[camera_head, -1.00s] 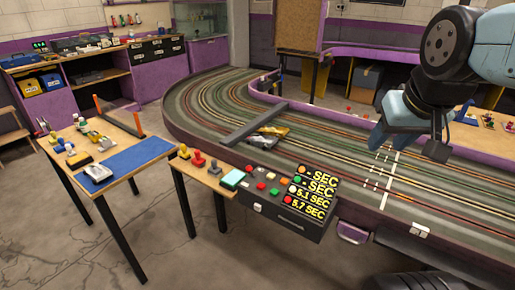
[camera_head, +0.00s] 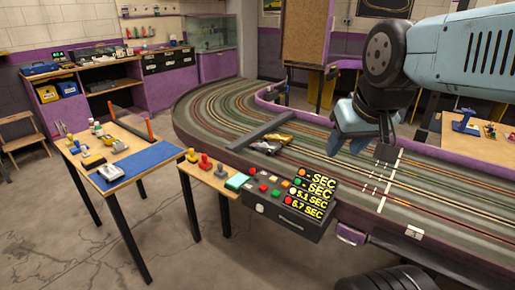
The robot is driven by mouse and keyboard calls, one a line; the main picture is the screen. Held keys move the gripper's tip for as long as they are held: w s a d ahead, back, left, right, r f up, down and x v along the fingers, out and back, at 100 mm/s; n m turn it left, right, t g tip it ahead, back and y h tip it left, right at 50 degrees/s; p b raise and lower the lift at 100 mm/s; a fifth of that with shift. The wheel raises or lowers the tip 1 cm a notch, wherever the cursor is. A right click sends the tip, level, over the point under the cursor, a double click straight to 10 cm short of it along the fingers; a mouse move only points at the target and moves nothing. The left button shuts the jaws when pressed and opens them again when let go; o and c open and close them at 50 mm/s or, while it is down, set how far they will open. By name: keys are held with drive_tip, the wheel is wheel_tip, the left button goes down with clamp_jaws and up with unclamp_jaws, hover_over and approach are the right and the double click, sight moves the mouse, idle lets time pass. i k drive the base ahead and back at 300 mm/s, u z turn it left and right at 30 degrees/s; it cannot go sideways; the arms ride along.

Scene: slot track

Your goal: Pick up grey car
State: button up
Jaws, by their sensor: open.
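A small silver-grey car (camera_head: 265,147) sits on the slot track (camera_head: 215,95), just in front of the grey bar that crosses the lanes. A yellow car (camera_head: 282,139) is close beside it, partly behind it. Another pale grey car (camera_head: 110,172) rests at the front of the blue mat (camera_head: 150,158) on the left workbench. My gripper (camera_head: 385,154) is above the track near the white line, to the right of the silver-grey car and apart from it. It is open, with nothing visible in it; its fingertips are small and dark.
A grey bar (camera_head: 262,130) spans the lanes. A timing box (camera_head: 295,208) with coloured buttons and lit readouts stands at the track's front edge, next to a small stand with joystick-like controls (camera_head: 205,162). The track between the cars and my gripper looks clear.

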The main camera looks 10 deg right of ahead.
sight(264, 146)
drive_tip(key=u, duration=0.1)
drive_tip(key=i, duration=1)
drive_tip(key=z, duration=0.1)
